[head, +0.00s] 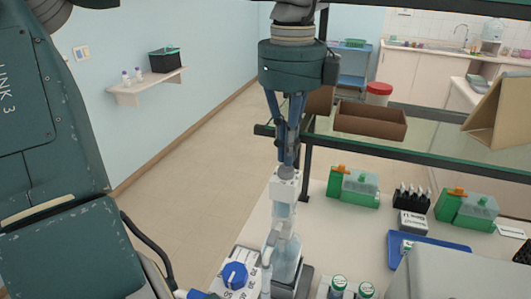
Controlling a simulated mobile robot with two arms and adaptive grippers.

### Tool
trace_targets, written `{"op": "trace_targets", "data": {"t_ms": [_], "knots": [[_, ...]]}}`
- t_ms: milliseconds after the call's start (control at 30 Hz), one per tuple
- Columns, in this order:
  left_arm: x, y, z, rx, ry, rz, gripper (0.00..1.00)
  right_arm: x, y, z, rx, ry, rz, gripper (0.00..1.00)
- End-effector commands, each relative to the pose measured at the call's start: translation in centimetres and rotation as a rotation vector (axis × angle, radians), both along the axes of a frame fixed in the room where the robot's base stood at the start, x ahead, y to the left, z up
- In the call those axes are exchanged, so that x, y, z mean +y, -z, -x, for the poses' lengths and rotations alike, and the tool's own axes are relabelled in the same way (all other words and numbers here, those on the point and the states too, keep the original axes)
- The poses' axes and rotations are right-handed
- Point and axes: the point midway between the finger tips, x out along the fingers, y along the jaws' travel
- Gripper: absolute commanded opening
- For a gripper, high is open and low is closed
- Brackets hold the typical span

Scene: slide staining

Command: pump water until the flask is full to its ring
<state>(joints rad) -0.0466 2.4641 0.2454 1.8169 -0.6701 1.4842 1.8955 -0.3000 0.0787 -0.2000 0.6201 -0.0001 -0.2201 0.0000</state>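My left gripper (287,162) points straight down with its fingers drawn together. Its tips are at the grey knob (287,173) on top of a white pump head (285,187). I cannot tell whether the tips touch the knob's top or hold it. Below the pump head is a clear narrow part, and lower down a clear glass vessel (286,260), apparently the flask, stands by a dark base (304,282). Clear parts overlap here, so the ring and water level cannot be made out. My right gripper is not in view.
A blue-capped bottle (235,275) stands left of the glass. Green-capped bottles (339,284), a blue tray (428,250), a grey box (450,275), green-and-orange boxes (354,187) and a black rack (411,199) are to the right. A glass shelf (440,150) runs above the bench.

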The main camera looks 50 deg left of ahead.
Motion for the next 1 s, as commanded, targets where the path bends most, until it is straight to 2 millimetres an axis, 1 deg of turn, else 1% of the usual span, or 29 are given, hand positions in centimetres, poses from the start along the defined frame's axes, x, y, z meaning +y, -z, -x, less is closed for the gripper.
{"op": "trace_targets", "data": {"t_ms": [100, 667, 1000], "knots": [[0.0, 0.6, 0.0, 0.000, 0.000, 0.000, 0.00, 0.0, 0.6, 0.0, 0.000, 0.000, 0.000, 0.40], [0.0, 2.6, 0.0, 0.002, 0.000, 0.000, 0.00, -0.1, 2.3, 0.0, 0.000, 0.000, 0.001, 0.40], [0.0, 2.6, 0.1, 0.003, 0.001, 0.000, 0.00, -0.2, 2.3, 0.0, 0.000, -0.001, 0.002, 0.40]]}}
